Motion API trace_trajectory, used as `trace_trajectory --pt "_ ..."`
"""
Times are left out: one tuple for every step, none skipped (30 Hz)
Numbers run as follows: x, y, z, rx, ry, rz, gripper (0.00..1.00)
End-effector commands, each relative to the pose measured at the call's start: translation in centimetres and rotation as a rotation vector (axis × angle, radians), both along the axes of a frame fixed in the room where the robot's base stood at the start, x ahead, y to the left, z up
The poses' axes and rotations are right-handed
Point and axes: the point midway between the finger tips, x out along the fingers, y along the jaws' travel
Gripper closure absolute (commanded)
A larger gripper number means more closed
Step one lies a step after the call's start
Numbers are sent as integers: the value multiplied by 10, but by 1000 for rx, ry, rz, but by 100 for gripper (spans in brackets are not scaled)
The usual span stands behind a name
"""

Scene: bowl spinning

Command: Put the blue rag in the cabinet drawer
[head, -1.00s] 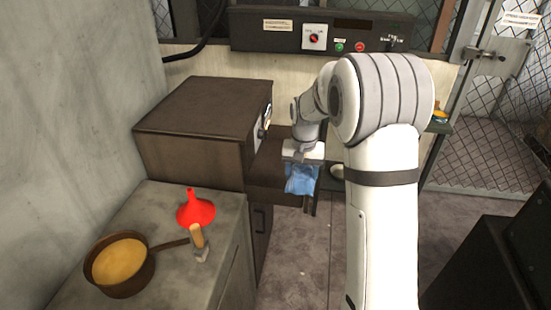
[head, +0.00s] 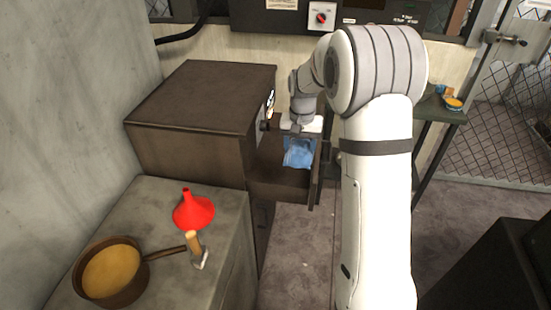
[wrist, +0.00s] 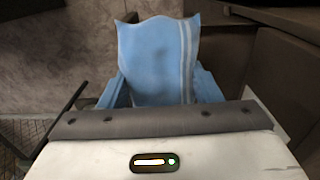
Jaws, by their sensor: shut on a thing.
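The blue rag (head: 299,152) hangs from my gripper (head: 298,134), which is shut on it. In the head view the rag overlaps the right part of the open cabinet drawer (head: 276,184); I cannot tell if it is below the rim. The drawer is pulled out of the dark brown cabinet (head: 190,155) toward the right. In the wrist view the rag (wrist: 152,60), blue with pale stripes, stands out past the gripper body, and my fingertips are hidden. A dark brown surface (wrist: 226,55) lies right of the rag there, with grey floor on the left.
A grey counter (head: 228,215) in front of the cabinet bears a red funnel (head: 193,211), a wooden-handled tool (head: 196,248) and a brown pan (head: 112,272) with yellow contents. A dark side table (head: 440,110) stands at the right. Floor is free right of the drawer.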

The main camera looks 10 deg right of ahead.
Motion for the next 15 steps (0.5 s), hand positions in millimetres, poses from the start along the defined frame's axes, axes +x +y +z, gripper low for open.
trace_trajectory --pt "11 -1 -3 -1 -2 -3 64" --pt "19 -2 -4 0 -1 -4 64" --pt "31 -2 -6 0 -2 -5 64" --pt "41 -3 -7 0 -1 -6 64" --pt "52 -3 -8 0 -2 -8 64" --pt "67 -4 -10 0 -3 -9 64" --pt "77 -4 -11 0 -2 -10 64" --pt "88 -5 -12 0 -2 -11 64" --pt "101 -5 -14 0 -1 -12 64" --pt "110 -6 -16 0 0 -13 64" --pt "119 -6 -17 0 -1 -14 64" --pt "130 -7 -19 0 -1 -16 64" --pt "137 -7 -21 0 1 -17 64" --pt "143 -8 -22 0 0 -18 64" --pt "151 -8 -23 0 0 -19 64"
